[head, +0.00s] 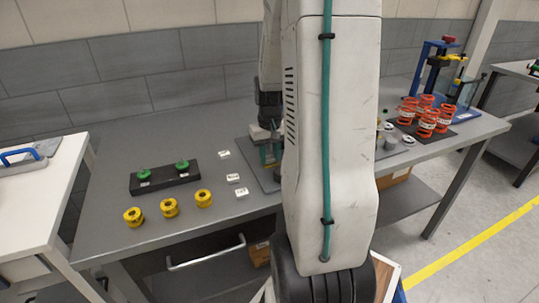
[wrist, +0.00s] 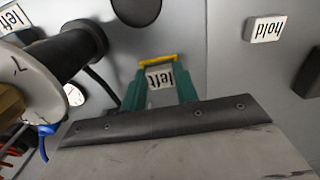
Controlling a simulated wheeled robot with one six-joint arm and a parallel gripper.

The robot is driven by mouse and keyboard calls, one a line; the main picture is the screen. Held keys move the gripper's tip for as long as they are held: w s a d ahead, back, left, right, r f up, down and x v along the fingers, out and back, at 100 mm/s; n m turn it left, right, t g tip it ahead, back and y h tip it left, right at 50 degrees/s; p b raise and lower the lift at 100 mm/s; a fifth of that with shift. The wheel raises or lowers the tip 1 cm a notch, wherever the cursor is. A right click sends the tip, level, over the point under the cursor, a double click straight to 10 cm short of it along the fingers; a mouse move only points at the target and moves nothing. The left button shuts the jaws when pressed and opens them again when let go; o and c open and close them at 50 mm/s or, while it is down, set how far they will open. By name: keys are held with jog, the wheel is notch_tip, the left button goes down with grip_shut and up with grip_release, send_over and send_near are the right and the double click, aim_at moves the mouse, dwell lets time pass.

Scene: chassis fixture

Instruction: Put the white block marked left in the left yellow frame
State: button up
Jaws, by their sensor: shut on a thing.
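My gripper (wrist: 160,85) has two green fingers, shut on a white block marked left (wrist: 159,77). A yellow frame edge (wrist: 158,59) runs along the block's far side in the wrist view and bends around its corners. I cannot tell whether the block is down inside this frame or just above it. In the head view my gripper (head: 268,153) is low over a dark plate (head: 262,180) on the grey bench, partly behind my arm. The held block and yellow frame are not clear there.
A white piece marked left (wrist: 14,18) and one marked hold (wrist: 265,29) lie nearby. Three white pieces, one here (head: 233,178), lie left of the plate. A black holder (head: 165,178) with green knobs and yellow rings (head: 169,207) are further left. Orange springs (head: 427,122) stand right.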

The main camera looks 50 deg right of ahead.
jog(key=shift+f, duration=0.15)
dwell(0.4)
jog(key=o, duration=1)
jog(key=shift+r, duration=3.55)
